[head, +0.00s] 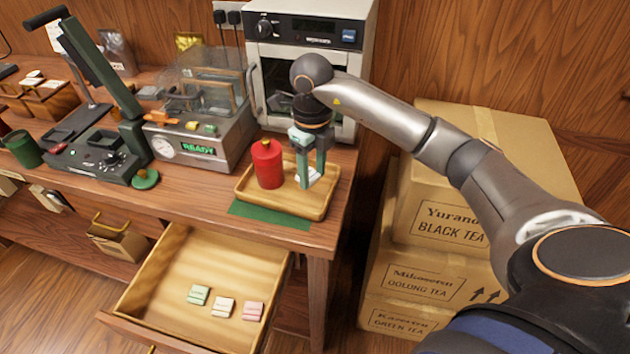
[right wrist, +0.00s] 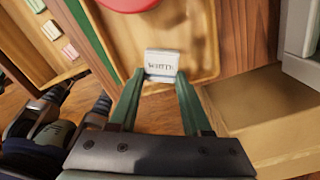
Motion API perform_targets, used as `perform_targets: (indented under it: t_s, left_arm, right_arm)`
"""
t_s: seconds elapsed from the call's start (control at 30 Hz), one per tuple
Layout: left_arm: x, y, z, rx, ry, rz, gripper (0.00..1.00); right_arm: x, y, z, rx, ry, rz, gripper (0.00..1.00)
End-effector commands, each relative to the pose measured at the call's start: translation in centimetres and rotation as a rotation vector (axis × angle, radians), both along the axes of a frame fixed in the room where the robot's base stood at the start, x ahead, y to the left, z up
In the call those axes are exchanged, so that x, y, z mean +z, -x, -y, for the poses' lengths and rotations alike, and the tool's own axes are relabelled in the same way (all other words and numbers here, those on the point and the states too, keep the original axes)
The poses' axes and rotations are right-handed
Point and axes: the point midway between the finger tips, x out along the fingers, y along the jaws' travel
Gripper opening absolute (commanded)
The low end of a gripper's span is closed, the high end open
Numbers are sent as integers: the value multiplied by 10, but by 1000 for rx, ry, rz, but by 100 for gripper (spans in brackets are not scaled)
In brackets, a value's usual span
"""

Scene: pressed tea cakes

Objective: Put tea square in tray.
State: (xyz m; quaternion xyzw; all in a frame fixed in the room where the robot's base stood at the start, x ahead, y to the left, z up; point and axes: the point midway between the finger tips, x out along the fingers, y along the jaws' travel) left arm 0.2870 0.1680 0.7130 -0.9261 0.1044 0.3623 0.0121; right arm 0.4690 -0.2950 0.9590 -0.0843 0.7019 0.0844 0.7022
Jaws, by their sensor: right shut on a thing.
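My right gripper (head: 308,181) points down over the wooden tray (head: 318,212) on the counter, at the tray's right part. It is shut on a white tea square (head: 315,177), which also shows between the fingertips in the right wrist view (right wrist: 160,61) with dark lettering on its face. The square is within the tray's outline, low and close to its floor; I cannot tell whether it touches. Three more tea squares lie in the open drawer below: a green one (head: 198,294), a cream one (head: 223,307) and a pink one (head: 253,311). My left gripper is not in view.
A red canister (head: 267,163) stands in the tray, left of my gripper. A green mat (head: 268,216) lies along the tray's front. The open drawer (head: 168,318) juts out below. An oven (head: 312,30) stands behind, and stacked cartons (head: 440,215) stand at right.

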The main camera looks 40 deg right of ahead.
Motion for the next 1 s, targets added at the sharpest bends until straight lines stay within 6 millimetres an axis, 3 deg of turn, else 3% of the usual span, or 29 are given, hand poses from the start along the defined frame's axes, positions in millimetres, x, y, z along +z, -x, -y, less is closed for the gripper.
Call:
perform_targets:
  t_s: [0.27,0.67,0.7,0.93,1.0]
  left_arm:
    - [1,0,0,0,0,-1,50]
    - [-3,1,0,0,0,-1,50]
    - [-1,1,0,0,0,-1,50]
    - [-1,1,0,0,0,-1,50]
    - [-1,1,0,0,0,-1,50]
  right_arm:
    - [-36,1,6,0,0,-3,0]
    - [-43,1,6,0,0,-1,0]
    - [-41,1,6,0,0,0,53]
    - [-41,1,6,0,0,-1,78]
    - [-41,1,6,0,0,-1,78]
